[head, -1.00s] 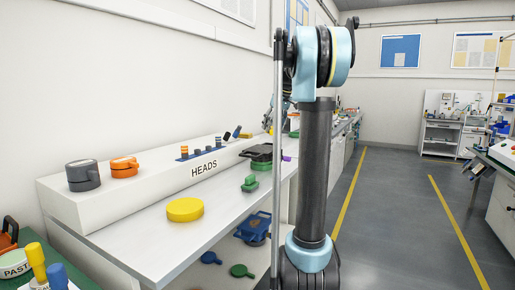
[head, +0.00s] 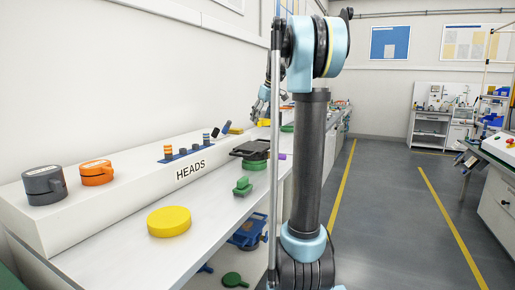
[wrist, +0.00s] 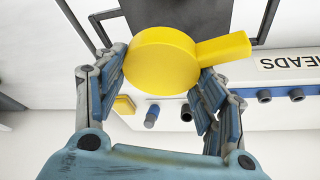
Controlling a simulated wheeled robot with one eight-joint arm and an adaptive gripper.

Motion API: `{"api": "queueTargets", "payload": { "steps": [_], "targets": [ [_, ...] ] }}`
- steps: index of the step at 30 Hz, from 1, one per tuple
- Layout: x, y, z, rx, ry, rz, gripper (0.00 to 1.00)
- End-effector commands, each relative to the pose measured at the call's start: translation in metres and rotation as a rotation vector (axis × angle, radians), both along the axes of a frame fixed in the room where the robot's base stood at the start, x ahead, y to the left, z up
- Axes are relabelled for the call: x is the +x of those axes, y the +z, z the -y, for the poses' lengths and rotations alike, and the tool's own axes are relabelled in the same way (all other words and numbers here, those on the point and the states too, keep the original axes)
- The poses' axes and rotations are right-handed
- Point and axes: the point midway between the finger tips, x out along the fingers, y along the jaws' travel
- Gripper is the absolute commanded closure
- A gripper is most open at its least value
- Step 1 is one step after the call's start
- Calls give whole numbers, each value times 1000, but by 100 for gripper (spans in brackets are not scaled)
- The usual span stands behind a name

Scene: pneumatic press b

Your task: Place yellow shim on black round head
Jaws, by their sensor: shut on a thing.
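In the wrist view my gripper (wrist: 162,88) is shut on a yellow shim (wrist: 160,60), a round disc with a short flat handle pointing right. The shim is clear of the surface below. Two round heads stand on the white ledge at left, one dark grey to black (head: 45,187) and one orange (head: 97,174). A black flat piece (head: 249,150) lies on a green base further along; its dark frame (wrist: 190,14) appears behind the shim in the wrist view.
A thick yellow disc (head: 169,222) lies on the white bench (head: 120,262). A green block (head: 243,187) is further along. Small pegs on a blue strip (head: 185,154) and a yellow block (head: 236,131) sit on the ledge. The floor (head: 390,220) at right is clear.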

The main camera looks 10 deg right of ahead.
Motion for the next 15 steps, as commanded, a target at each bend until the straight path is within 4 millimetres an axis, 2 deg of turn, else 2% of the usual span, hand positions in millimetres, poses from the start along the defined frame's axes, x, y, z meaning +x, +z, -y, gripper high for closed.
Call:
{"api": "queueTargets", "payload": {
  "steps": [10, 15],
  "targets": [
    [16, -3, -7, 0, -246, 4, 64],
    [18, -25, -7, 1, -269, 5, 64]
  ]
}}
